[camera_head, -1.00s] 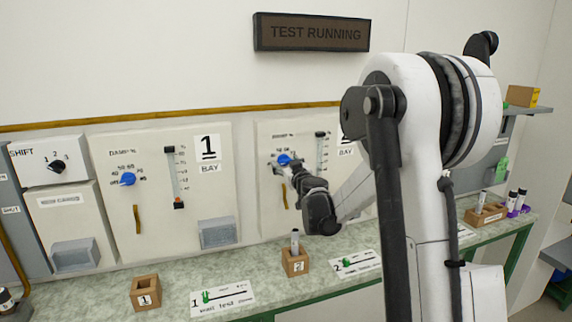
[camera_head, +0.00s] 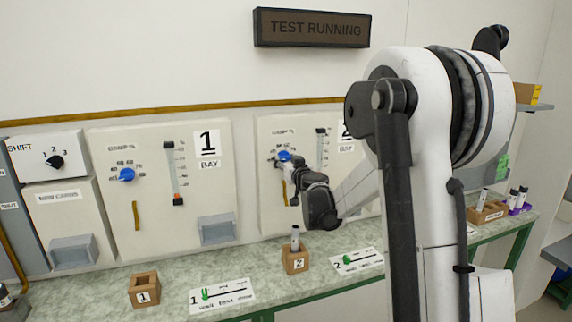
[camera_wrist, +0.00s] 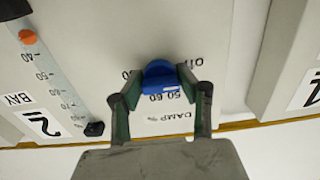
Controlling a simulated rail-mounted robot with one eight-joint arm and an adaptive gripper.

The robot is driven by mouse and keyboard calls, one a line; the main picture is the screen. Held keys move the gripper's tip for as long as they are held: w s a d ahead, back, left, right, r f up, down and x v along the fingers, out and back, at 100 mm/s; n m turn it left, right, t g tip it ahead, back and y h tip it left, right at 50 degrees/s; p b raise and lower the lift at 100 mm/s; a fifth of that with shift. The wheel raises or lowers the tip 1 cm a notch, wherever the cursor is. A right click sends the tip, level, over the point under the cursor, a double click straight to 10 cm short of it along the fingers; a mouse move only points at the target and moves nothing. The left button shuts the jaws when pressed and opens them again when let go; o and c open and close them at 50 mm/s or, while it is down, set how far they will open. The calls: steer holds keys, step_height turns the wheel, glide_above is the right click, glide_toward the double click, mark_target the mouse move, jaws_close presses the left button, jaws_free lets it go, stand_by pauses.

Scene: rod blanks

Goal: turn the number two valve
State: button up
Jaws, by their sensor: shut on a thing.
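The number two valve is a blue knob (camera_head: 285,156) on the bay 2 panel (camera_head: 268,215). In the wrist view the blue knob (camera_wrist: 160,77) sits between the fingers of my gripper (camera_wrist: 159,82), which are shut on it. The wrist view is turned over, so the printed scale around the knob reads upside down. Marks 50 and 60 show beside the knob, and the fingers cover part of the dial. In the head view my gripper (camera_head: 286,168) reaches the knob from the right, and my arm hides part of the panel.
The bay 1 panel (camera_head: 210,190) stands to the left with its own blue knob (camera_head: 126,174). A slider gauge (camera_wrist: 38,75) is beside the held knob. A sign (camera_head: 311,30) reads TEST RUNNING.

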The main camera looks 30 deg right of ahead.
steer(key=m+b, duration=0.2)
steer(key=m, duration=0.1)
steer(key=shift+f+m, duration=0.1)
steer(key=shift+m, duration=0.3)
steer(key=m+b, duration=0.2)
steer(key=m, duration=0.1)
steer(key=shift+a+m, duration=0.1)
steer(key=shift+m, duration=0.2)
steer(key=m+b, duration=0.1)
steer(key=m, duration=0.2)
steer(key=m+b, duration=0.1)
steer(key=m, duration=0.2)
steer(key=shift+a+r, duration=0.1)
steer(key=shift+r, duration=0.1)
steer(key=shift+m, duration=0.3)
steer(key=o, duration=1.2)
steer(key=shift+c, duration=0.2)
steer(key=s+a, duration=0.1)
steer(key=s, duration=1.1)
steer(key=shift+a, duration=0.3)
